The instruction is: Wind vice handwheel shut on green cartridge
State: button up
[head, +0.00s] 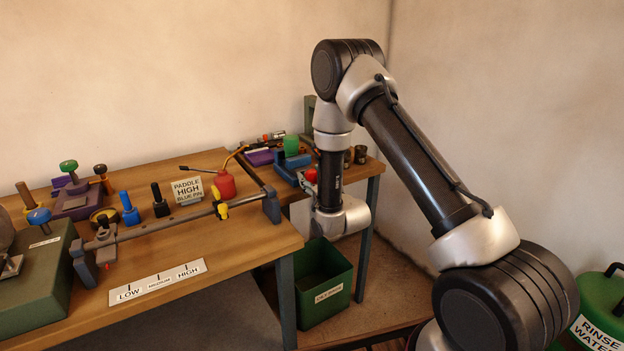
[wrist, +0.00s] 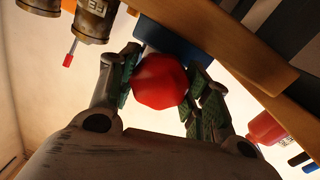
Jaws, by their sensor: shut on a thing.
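The blue vice (head: 287,172) sits on the far bench beyond the main table in the head view. The green cartridge (head: 291,145) stands upright at the vice; whether the jaws touch it cannot be told. The red handwheel (head: 311,175) is on the near right side of the vice, partly hidden by my arm. In the wrist view, the red handwheel (wrist: 160,82) lies between the fingers of my gripper (wrist: 165,68), which is shut on it. A blue part of the vice (wrist: 170,42) shows just behind it. The cartridge is not visible in the wrist view.
A red oil can (head: 225,185) stands on the main table (head: 255,240), left of the vice. Dark cups (head: 360,154) stand right of my forearm. A green bin (head: 324,285) is on the floor below. A purple block (head: 260,157) lies behind the vice.

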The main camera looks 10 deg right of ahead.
jog(key=m, duration=0.6)
jog(key=shift+g, duration=0.4)
dwell(0.4)
jog(key=o, duration=1.1)
jog(key=shift+c, duration=0.2)
jog(key=shift+s, duration=0.1)
jog(key=v, duration=1.2)
jog(key=shift+d, duration=0.1)
